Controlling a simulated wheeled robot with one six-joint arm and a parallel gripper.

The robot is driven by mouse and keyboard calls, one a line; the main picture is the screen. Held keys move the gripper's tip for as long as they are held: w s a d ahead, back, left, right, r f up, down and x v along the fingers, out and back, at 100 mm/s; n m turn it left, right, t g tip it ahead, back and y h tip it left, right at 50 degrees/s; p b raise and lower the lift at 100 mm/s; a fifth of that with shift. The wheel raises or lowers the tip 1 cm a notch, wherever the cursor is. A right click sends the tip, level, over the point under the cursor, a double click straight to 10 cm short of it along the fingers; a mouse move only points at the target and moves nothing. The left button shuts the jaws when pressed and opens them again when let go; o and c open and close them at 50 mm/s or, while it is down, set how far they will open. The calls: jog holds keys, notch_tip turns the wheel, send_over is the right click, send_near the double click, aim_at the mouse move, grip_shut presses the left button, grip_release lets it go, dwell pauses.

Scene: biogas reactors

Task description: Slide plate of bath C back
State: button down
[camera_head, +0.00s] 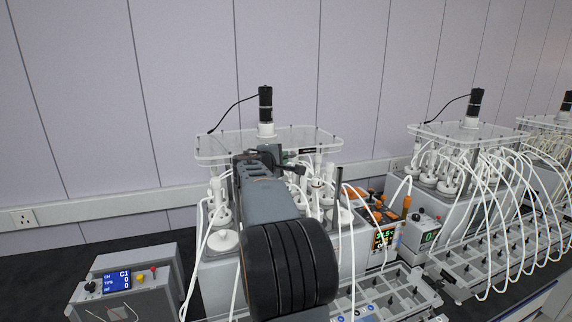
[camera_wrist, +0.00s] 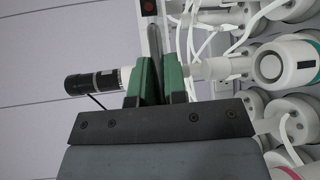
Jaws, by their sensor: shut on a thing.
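The clear plate (camera_head: 325,146) lies level on top of the nearest bath (camera_head: 345,250), with a black stirring motor (camera_head: 265,104) standing on it. In the wrist view the plate (camera_wrist: 157,32) is seen nearly edge-on, running away between my green fingers. My gripper (camera_wrist: 161,82) is shut on the plate's front edge, one finger on each side. In the head view my gripper (camera_head: 272,158) is at the plate's front, and my arm hides part of the bath and the bottles below. The motor also shows at left in the wrist view (camera_wrist: 90,83).
White bottles and tubes (camera_wrist: 285,62) crowd close under the plate. A control box (camera_head: 125,283) stands at left, and an orange-topped unit (camera_head: 385,225) at right. Another bath (camera_head: 455,185) stands farther right. The panelled wall (camera_head: 180,80) is behind.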

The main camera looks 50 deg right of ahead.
jog(key=shift+w, duration=0.1)
jog(key=c, duration=1.2)
grip_release()
jog(key=shift+o, duration=0.2)
